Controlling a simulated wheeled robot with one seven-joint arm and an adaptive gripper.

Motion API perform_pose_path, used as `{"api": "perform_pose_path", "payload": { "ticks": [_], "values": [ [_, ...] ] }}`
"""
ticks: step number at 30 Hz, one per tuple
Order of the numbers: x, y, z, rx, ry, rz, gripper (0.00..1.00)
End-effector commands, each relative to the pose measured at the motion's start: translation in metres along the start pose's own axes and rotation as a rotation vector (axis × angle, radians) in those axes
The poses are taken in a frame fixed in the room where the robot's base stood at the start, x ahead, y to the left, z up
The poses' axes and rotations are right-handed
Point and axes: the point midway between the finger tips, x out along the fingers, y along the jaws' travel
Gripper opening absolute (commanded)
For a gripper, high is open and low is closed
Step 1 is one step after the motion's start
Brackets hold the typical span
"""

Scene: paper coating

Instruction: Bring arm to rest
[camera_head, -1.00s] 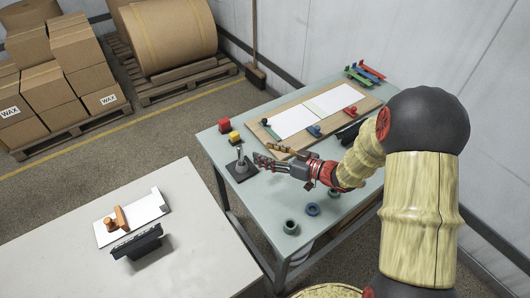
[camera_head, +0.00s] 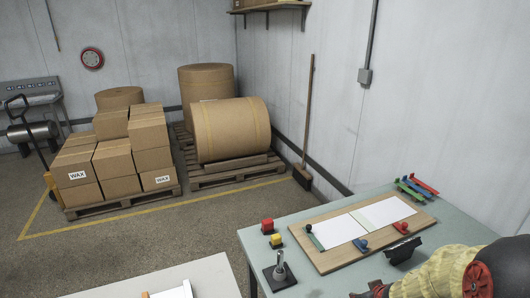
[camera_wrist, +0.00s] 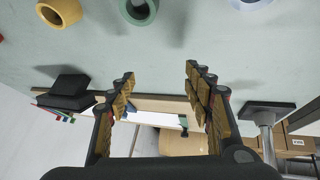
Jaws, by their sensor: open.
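My gripper (camera_wrist: 160,92) is open and empty in the wrist view, its two padded fingers wide apart with nothing between them. Through the gap the wooden board (camera_wrist: 190,100) with white paper shows. In the head view my arm reaches in at the bottom right corner, and only a dark part of the gripper shows at the lower edge; its fingertips cannot be made out there. The gripper is over the front part of the pale green table (camera_head: 450,232), near the metal stand (camera_head: 280,272).
The wooden board (camera_head: 322,262) carries white sheets, small blue and red tools. A black block (camera_head: 403,252) lies beside it. Rings, including a green one (camera_wrist: 139,12), lie in the wrist view. Boxes and paper rolls fill the back.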

Motion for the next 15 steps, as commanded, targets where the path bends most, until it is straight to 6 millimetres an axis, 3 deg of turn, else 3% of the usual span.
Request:
{"api": "perform_pose_path", "payload": {
  "ticks": [3,7,11,15],
  "values": [
    [-0.047,0.014,0.018,0.058,-0.137,0.079,0.52],
    [-0.108,0.008,0.038,0.139,-0.272,0.113,0.52],
    [-0.179,-0.022,0.053,0.225,-0.368,0.087,0.52],
    [-0.248,-0.066,0.059,0.293,-0.395,0.011,0.52]
  ]
}}
